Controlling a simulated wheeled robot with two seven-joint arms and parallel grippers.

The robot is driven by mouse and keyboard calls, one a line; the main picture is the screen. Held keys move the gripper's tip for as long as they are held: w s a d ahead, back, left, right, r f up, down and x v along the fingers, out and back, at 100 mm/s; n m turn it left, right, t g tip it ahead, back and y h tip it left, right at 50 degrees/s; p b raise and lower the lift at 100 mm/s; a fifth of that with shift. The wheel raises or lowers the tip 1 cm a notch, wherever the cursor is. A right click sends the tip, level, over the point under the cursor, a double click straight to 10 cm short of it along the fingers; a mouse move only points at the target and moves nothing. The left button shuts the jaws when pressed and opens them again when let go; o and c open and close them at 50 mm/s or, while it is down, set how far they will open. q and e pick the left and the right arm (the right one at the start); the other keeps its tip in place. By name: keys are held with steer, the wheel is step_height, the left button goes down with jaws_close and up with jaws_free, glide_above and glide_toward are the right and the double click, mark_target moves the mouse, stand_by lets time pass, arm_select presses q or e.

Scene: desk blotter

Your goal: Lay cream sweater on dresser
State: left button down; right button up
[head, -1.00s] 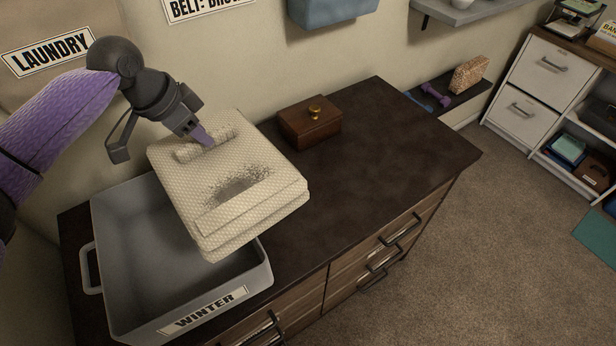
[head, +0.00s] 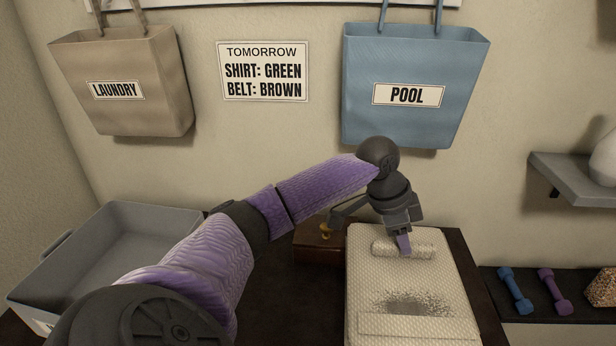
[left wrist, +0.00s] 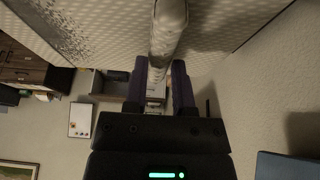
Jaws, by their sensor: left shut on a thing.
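The folded cream sweater (head: 410,275), with a rolled ridge near its far edge and a dark speckled patch near its front fold, is over the right part of the dark dresser top (head: 290,295). My left gripper (head: 404,246) is shut on the rolled ridge. In the left wrist view, the fingers (left wrist: 158,88) clasp the roll of the sweater (left wrist: 225,25). I cannot tell whether the sweater's underside touches the dresser. My right gripper is out of view.
A wooden box (head: 316,250) stands left of the sweater, partly behind my arm. A grey bin (head: 105,245) stands at the left end. A low shelf with blue (head: 515,290) and purple (head: 553,291) dumbbells is at right. Laundry (head: 125,85) and pool (head: 415,80) bags hang above.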

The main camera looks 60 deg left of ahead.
mark_target(391, 275)
arm_select(q)
steer(key=shift+w, duration=0.1)
steer(key=shift+f, duration=0.1)
steer(key=f+b, duration=0.1)
steer(key=f, duration=0.2)
steer(key=f+b, duration=0.1)
steer(key=f, duration=0.2)
steer(key=f+b, duration=0.2)
steer(key=f, duration=0.2)
steer(key=shift+s+a, duration=0.1)
steer(key=shift+s, duration=0.15)
steer(key=shift+r, duration=0.1)
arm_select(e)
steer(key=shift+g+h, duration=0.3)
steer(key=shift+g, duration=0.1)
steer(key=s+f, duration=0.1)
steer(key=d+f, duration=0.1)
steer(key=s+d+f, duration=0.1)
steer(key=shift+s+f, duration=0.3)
arm_select(q)
steer(key=shift+c, duration=2.2)
jaws_free()
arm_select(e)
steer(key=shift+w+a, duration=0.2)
